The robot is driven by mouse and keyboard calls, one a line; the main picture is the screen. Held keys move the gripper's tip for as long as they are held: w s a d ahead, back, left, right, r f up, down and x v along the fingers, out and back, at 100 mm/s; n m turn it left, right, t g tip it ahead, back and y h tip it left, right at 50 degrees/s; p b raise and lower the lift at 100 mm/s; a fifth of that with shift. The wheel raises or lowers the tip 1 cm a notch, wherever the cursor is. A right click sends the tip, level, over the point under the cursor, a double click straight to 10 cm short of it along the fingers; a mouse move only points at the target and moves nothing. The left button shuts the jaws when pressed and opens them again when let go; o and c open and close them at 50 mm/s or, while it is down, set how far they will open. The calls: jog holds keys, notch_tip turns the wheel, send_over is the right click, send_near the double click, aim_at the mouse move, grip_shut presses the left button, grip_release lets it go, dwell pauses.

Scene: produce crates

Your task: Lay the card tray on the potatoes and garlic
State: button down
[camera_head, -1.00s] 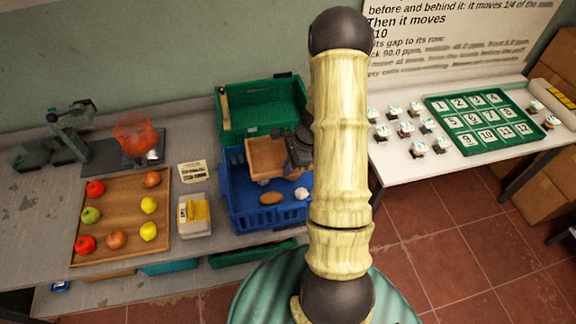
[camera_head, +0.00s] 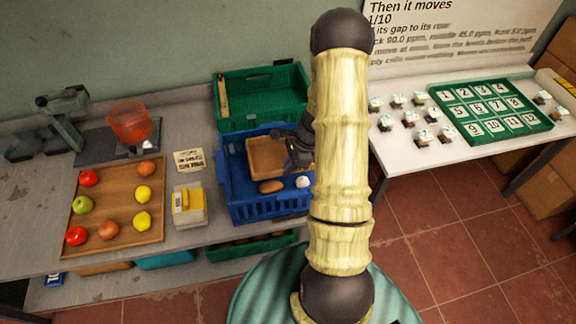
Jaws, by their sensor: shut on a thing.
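The brown card tray (camera_head: 266,152) is in the blue crate (camera_head: 270,210), toward its back. My gripper (camera_head: 299,155) is shut on the tray's right side; its fingertips are partly hidden by my arm. A potato (camera_head: 270,186) and a white garlic bulb (camera_head: 303,181) show in the blue crate in front of the tray's near edge. Whether the tray touches any produce under it cannot be told.
A green crate (camera_head: 262,92) stands behind the blue one. To the left are a yellow-topped box (camera_head: 188,205), a card (camera_head: 188,160) and a wooden board (camera_head: 118,240) of fruit. A scale with an orange bowl (camera_head: 131,122) stands further back. My arm hides the crate's right end.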

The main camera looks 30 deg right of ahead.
jog(key=shift+f+b, duration=2.65)
jog(key=shift+f, duration=1)
jog(key=shift+f+b, duration=0.35)
jog(key=shift+f, duration=0.05)
jog(key=c, duration=1.5)
grip_release()
jog(key=shift+c, duration=0.2)
jog(key=shift+c, duration=0.8)
jog(key=shift+r, duration=0.1)
jog(key=shift+r+p, duration=5)
jog(key=shift+r, duration=1.2)
